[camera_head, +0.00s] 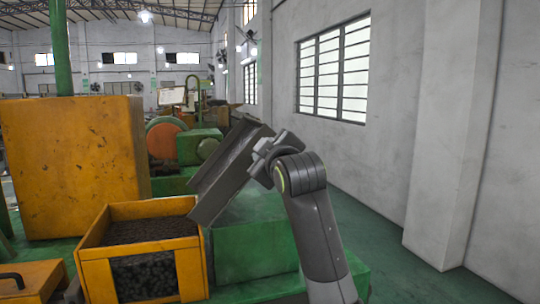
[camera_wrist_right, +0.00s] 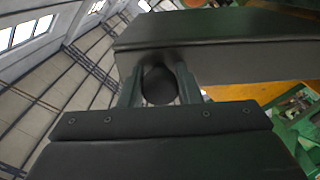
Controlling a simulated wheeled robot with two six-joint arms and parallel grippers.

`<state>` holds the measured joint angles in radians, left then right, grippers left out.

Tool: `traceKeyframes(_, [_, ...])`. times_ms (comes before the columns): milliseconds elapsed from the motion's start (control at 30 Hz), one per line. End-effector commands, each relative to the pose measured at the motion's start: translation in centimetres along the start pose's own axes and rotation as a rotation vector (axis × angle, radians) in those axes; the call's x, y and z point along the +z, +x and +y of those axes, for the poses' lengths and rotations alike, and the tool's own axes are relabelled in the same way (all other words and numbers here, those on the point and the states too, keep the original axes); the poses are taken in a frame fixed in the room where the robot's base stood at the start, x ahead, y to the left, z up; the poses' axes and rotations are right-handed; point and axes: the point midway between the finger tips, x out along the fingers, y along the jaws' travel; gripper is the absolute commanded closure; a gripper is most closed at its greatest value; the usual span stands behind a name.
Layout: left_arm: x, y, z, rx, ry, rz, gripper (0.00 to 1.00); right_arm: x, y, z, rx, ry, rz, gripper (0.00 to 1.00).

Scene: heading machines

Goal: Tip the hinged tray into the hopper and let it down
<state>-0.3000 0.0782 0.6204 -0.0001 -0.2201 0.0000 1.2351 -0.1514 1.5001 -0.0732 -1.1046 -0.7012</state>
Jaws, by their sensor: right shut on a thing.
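The hinged tray (camera_head: 230,170) is a dark grey trough in the head view. It is tilted steeply, its raised end at the upper right and its low end by the right rim of the hopper. The hopper (camera_head: 92,254) is an open yellow box with dark small pieces inside. My right gripper (camera_head: 264,152) is at the tray's right side, shut on its handle. In the right wrist view the round dark handle (camera_wrist_right: 159,86) sits between the fingers, against the tray wall (camera_wrist_right: 215,58). The tray's inside is mostly hidden. My left gripper is not in view.
A large yellow cabinet (camera_head: 70,165) stands behind the hopper. Green machinery (camera_head: 250,250) lies under and behind the tray. A yellow box with a black handle (camera_head: 28,282) is at the lower left. The green floor (camera_head: 410,275) by the right wall is clear.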

Motion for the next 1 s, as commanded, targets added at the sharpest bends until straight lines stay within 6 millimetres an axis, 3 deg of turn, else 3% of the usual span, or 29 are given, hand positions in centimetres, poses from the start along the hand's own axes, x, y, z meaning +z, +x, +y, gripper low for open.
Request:
traceKeyframes(333, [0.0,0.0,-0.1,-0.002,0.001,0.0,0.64,-0.2,0.0,0.1,0.003,-0.001,0.004,1.0])
traceKeyframes(367, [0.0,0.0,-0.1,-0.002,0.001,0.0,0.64,-0.2,0.0,0.1,0.002,-0.001,0.004,0.66])
traceKeyframes(500, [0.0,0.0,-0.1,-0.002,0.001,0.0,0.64,-0.1,0.0,0.1,0.002,0.0,0.003,0.49])
traceKeyframes(833, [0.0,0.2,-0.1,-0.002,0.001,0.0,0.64,0.0,-0.2,-0.1,0.001,0.0,0.001,0.49])
traceKeyframes(1000, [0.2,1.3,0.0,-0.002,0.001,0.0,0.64,0.1,-1.9,-0.2,0.003,0.0,0.003,0.49])
